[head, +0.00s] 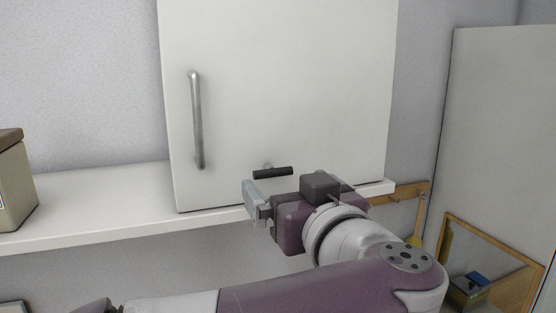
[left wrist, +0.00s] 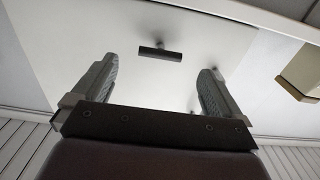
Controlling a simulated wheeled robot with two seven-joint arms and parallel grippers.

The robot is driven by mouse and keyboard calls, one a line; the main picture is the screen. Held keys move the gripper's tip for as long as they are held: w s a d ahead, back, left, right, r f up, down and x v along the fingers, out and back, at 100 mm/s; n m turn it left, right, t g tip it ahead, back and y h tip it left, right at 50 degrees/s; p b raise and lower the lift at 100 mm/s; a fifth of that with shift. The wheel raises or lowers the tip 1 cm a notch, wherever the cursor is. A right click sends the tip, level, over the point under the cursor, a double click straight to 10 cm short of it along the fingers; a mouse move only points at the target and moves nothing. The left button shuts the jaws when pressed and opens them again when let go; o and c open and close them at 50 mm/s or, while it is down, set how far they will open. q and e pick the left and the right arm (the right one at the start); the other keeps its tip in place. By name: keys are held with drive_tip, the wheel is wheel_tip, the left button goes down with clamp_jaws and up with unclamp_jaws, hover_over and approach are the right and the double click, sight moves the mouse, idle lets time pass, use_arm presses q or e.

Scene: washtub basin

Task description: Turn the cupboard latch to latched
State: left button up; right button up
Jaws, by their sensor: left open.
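The cupboard (head: 290,90) has a pale door with a vertical grey metal handle (head: 196,120) on its left side. The latch (head: 273,172) is a short dark bar on a small grey stem near the door's lower edge, lying about horizontal. My left gripper (head: 252,198) is just below and in front of it. In the left wrist view the latch (left wrist: 160,53) shows beyond the gap between the open fingers of my left gripper (left wrist: 158,70). The fingers look apart from the bar and hold nothing. My right gripper is not in view.
A white shelf (head: 95,205) runs beneath the cupboard, with a beige dark-lidded box (head: 14,185) at the left. A wooden wall rail (head: 405,194) and a tall pale panel (head: 497,130) are at the right. A blue and yellow object (head: 468,288) lies lower right.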

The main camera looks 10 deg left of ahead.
sight(274, 175)
use_arm(q)
drive_tip(key=p+x, duration=0.1)
drive_tip(key=x, duration=0.4)
drive_tip(key=shift+s+a, duration=0.15)
drive_tip(key=shift+a, duration=0.05)
drive_tip(key=shift+d, duration=0.35)
drive_tip(key=shift+a, duration=0.2)
drive_tip(key=c, duration=0.4)
drive_tip(key=shift+a, duration=0.1)
drive_tip(key=c, duration=0.5)
drive_tip(key=shift+c, duration=0.4)
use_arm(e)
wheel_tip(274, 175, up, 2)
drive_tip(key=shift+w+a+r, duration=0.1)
